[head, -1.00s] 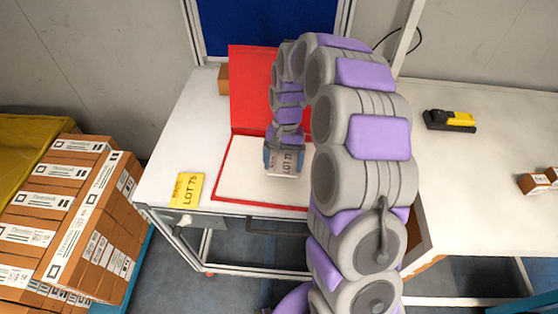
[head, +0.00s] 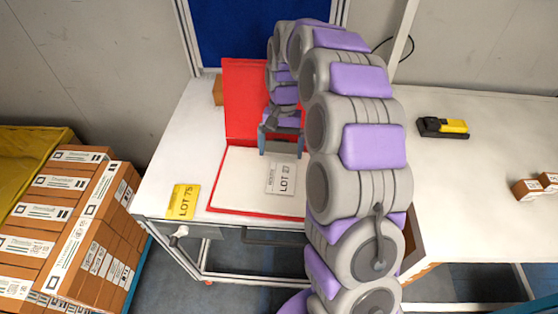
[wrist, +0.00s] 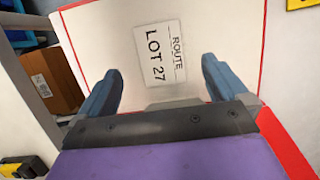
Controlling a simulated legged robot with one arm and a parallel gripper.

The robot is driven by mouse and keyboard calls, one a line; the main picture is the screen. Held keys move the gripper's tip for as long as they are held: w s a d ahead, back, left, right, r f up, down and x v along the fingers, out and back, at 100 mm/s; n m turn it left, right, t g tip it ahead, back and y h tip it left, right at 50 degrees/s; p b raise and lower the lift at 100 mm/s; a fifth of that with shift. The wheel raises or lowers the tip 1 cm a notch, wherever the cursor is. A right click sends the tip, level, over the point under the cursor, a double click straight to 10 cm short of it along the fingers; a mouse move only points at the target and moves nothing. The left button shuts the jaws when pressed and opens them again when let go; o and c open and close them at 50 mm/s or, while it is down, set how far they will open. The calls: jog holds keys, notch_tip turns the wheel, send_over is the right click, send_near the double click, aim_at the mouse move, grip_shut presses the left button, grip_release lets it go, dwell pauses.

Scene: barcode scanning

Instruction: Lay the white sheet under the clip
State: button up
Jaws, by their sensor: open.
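The white sheet (head: 281,178), printed "ROUTE" and "LOT 27", lies on the pale inner page of the open red folder (head: 246,90). In the wrist view the sheet (wrist: 160,52) looks flat and lies ahead of and between my fingertips, apart from them. My gripper (head: 280,150) is open and empty, just behind the sheet's far edge in the head view. In the wrist view its two blue-grey fingers (wrist: 160,72) stand wide apart. A grey strip (wrist: 175,103) shows near the gripper's base; I cannot tell whether it is the clip. No clip is clear in the head view.
A yellow "LOT 75" card (head: 183,202) lies left of the folder on the white table (head: 165,150). A cardboard box (head: 218,90) stands behind the folder. A yellow-black device (head: 443,127) and small boxes (head: 527,188) are on the right table. Stacked cartons (head: 70,215) stand at left.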

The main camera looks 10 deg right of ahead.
jog(key=a+p+v, duration=0.1)
jog(key=v, duration=0.7)
jog(key=shift+s+a+r+n, duration=0.75)
jog(key=shift+s+r, duration=1.55)
jog(key=shift+s, duration=1.55)
jog(key=s+f+n, duration=0.1)
jog(key=s+f, duration=0.1)
jog(key=s, duration=1.2)
jog(key=s+f+n+t+h, duration=0.1)
jog(key=s+f, duration=0.1)
jog(key=s, duration=1.2)
jog(key=shift+s+d+n, duration=0.35)
jog(key=shift+s+d, duration=0.05)
